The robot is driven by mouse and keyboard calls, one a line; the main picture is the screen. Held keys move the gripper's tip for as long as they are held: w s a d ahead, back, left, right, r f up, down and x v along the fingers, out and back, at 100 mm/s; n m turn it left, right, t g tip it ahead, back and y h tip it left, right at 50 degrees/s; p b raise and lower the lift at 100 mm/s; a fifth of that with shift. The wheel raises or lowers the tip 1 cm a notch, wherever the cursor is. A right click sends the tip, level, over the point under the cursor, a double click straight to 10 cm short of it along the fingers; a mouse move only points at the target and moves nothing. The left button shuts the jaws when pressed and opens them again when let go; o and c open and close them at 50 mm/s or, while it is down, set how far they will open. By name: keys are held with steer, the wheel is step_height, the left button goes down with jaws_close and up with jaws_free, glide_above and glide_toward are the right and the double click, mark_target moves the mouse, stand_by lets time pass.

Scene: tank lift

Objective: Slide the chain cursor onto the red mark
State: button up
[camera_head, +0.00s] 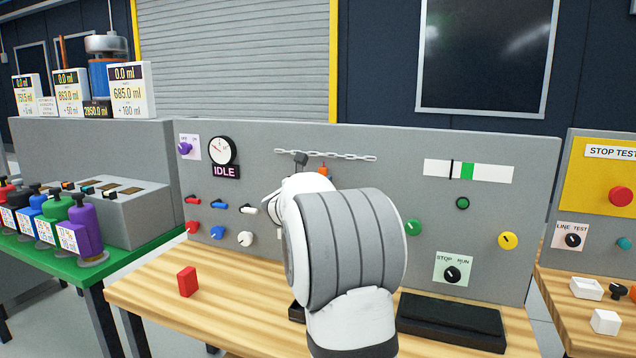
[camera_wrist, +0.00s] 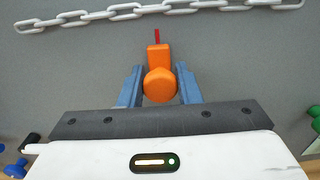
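The orange chain cursor (camera_wrist: 160,84) is in the middle of the wrist view, just below the hanging white chain (camera_wrist: 150,10). A small part of it shows in the head view (camera_head: 323,170) above my wrist. A thin red mark (camera_wrist: 157,36) stands directly above the cursor's block, in line with it and seeming to meet its top edge. My gripper (camera_wrist: 160,72) has its two blue-grey fingers close together, one on each side of the cursor's round knob, and appears shut on it. My wrist hides the fingers in the head view.
The grey panel carries a dial marked IDLE (camera_head: 222,150), coloured knobs and switches, and a gauge strip (camera_head: 468,171). A red block (camera_head: 187,281) stands on the wooden bench (camera_head: 150,297). A black tray (camera_head: 452,322) lies at the right. Coloured bottles stand on the left.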

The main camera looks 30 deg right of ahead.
steer(key=o, duration=0.4)
steer(key=v, duration=0.7)
steer(key=shift+s+a, duration=0.25)
steer(key=shift+a, duration=0.1)
